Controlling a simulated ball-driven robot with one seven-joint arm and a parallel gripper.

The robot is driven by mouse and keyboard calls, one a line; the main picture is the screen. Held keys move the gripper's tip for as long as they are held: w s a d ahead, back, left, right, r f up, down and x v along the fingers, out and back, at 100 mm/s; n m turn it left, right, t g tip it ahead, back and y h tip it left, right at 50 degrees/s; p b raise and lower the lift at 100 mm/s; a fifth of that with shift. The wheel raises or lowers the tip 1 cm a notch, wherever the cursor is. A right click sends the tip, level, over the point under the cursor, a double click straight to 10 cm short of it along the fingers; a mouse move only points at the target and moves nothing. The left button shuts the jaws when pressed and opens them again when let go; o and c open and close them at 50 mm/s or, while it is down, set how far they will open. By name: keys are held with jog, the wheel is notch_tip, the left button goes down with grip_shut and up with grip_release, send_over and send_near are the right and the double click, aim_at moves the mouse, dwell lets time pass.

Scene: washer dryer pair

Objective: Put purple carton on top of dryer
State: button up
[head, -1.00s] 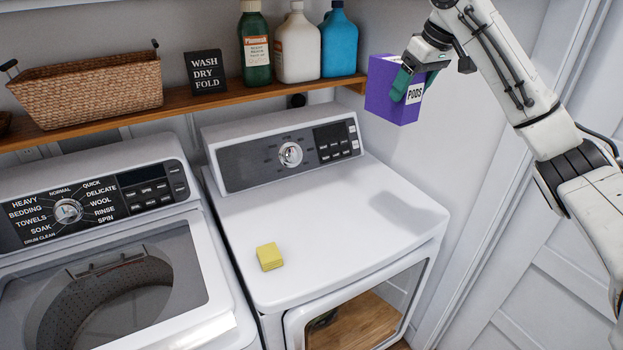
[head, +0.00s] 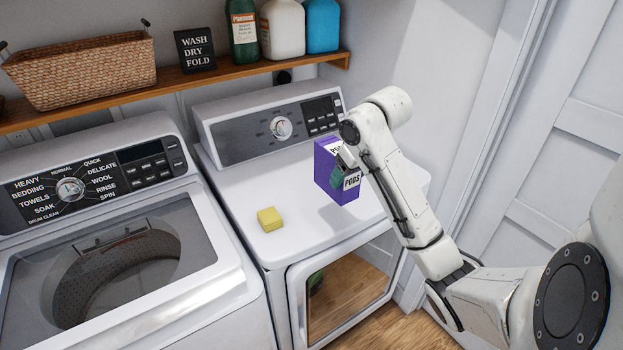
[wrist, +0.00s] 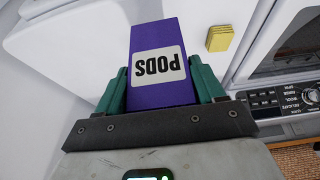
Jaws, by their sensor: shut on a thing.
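The purple carton (head: 328,168), labelled PODS, is held over the right part of the dryer top (head: 220,188). My gripper (head: 340,172) is shut on it, with green fingers on its sides. In the wrist view the carton (wrist: 158,95) stands between the two green fingers of my gripper (wrist: 160,88). A shadow lies on the dryer top below and beside the carton. I cannot tell exactly how large the gap beneath it is.
A yellow sponge-like block (head: 270,219) lies on the dryer top, left of the carton. The washer (head: 225,262) stands to the left. A wooden shelf (head: 190,84) above holds a basket (head: 85,70), a sign (head: 195,49) and bottles (head: 283,30). A wall is at right.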

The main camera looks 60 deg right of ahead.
aim_at(324, 172)
jog(key=shift+w+a+f, duration=0.1)
jog(key=shift+w+f, duration=0.05)
jog(key=shift+w+d+f+b, duration=0.2)
jog(key=shift+w+f, duration=0.05)
jog(key=shift+w, duration=0.25)
jog(key=shift+w+d+f+b, duration=0.15)
jog(key=shift+w+f+b, duration=0.1)
jog(key=shift+w, duration=0.2)
jog(key=w+d+f+b, duration=0.1)
jog(key=w+b, duration=0.1)
jog(key=w+d+f+b, duration=0.1)
jog(key=w+b, duration=0.1)
jog(key=b, duration=0.1)
jog(key=w+d+f+b, duration=0.1)
jog(key=w+b, duration=0.1)
jog(key=b, duration=0.1)
jog(key=shift+d+f, duration=0.25)
jog(key=shift+w+d+r+b+x, duration=0.1)
jog(key=shift+w+b+x, duration=0.05)
jog(key=shift+x, duration=1.45)
jog(key=shift+w+d+r+b+x, duration=0.1)
jog(key=shift+w+x, duration=0.05)
jog(key=shift+x, duration=1.4)
jog(key=shift+w+d+b+x, duration=0.1)
jog(key=shift+w+b+x, duration=0.05)
jog(key=shift+x, duration=1.45)
jog(key=shift+f, duration=0.1)
jog(key=o, duration=1.3)
